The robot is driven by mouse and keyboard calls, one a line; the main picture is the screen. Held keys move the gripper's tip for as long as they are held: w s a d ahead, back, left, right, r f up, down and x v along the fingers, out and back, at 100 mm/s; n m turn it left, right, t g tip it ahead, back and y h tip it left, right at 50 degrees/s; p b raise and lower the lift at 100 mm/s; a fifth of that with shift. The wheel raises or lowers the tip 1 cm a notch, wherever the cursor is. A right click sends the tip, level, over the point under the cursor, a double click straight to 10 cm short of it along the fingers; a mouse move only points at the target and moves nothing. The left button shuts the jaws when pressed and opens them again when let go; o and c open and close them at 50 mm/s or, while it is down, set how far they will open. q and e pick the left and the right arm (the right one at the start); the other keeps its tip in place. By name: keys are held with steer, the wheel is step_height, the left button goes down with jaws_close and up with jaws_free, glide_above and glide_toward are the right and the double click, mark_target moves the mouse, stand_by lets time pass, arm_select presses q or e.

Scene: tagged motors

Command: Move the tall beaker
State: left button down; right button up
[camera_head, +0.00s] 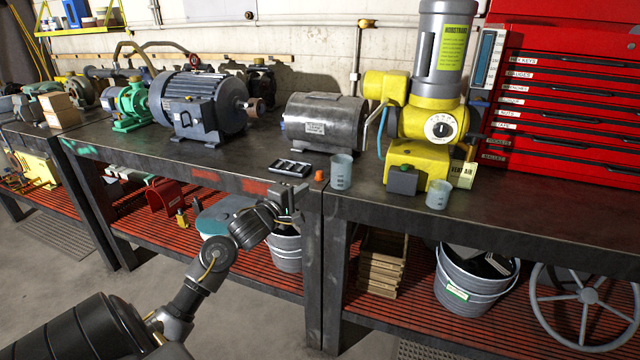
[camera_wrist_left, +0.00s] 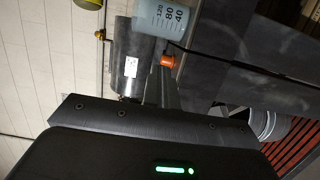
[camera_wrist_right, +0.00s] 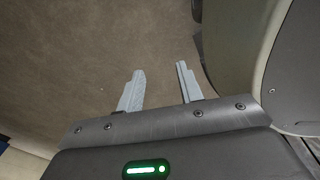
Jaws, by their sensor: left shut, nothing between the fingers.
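The tall beaker (camera_head: 341,172) is a translucent blue-grey cup standing upright near the front edge of the bench. It also shows with its number marks at the top of the left wrist view (camera_wrist_left: 160,18). A shorter beaker (camera_head: 438,194) stands to its right. My left gripper (camera_head: 294,192) is shut and empty at the bench's front edge, left of the tall beaker and apart from it. My right gripper (camera_wrist_right: 160,70) is open and empty over bare floor in the right wrist view. It is not in the head view.
An orange cap (camera_head: 319,176) stands just left of the tall beaker, with a dark tray (camera_head: 290,167) farther left. A grey motor (camera_head: 324,122) and a yellow machine (camera_head: 425,125) stand behind. A small grey box (camera_head: 402,180) sits between the beakers. The bench (camera_head: 560,225) is clear at front right.

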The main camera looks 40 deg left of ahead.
mark_target(322, 186)
arm_select(q)
steer(key=w, duration=0.6)
steer(key=w+a, duration=0.1)
steer(key=w, duration=0.3)
steer(key=shift+a, duration=0.1)
arm_select(e)
steer(key=shift+w+a+r, duration=0.1)
steer(key=shift+w+a, duration=0.25)
steer(key=shift+w, duration=0.3)
